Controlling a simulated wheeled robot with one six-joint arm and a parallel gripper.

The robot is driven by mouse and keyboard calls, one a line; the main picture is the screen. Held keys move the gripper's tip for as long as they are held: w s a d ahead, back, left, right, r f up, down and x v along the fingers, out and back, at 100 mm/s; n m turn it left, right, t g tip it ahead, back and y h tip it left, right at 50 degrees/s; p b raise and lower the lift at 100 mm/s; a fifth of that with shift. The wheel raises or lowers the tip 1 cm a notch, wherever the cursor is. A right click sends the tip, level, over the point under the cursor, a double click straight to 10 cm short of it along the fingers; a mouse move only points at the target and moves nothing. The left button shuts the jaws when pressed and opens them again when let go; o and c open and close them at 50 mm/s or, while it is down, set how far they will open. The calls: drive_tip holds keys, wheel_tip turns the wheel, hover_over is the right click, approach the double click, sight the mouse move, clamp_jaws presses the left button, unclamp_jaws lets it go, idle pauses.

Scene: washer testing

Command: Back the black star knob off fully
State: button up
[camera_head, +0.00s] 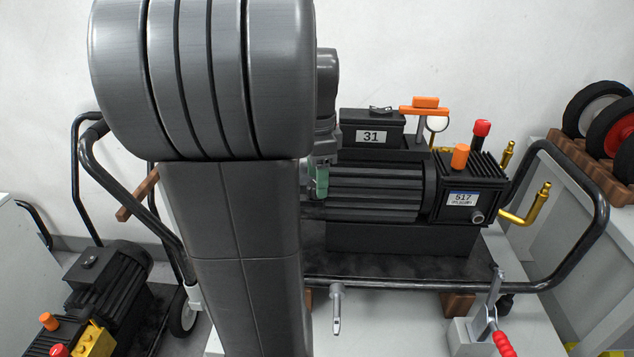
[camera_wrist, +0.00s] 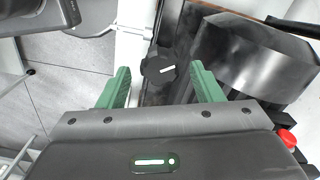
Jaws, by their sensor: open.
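The black star knob (camera_wrist: 156,67) shows in the wrist view, with a white pointer line on its face. It is seen between and just beyond the fingertips. My gripper (camera_wrist: 159,76) is open, with a green finger on each side of the knob in the picture. I see no clear contact, and I cannot tell the depth gap. In the head view my arm hides the knob and most of my gripper; only a green finger part (camera_head: 320,182) shows beside the motor (camera_head: 370,192).
The pump (camera_head: 470,190) with label 517 sits on a cart with a black tube rail (camera_head: 430,288). A box labelled 31 (camera_head: 371,136) stands behind. A red-handled toggle clamp (camera_head: 503,343) is at front right. Another motor (camera_head: 110,285) stands at lower left.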

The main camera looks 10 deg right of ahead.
drive_tip(key=shift+f, duration=0.65)
drive_tip(key=c, duration=1)
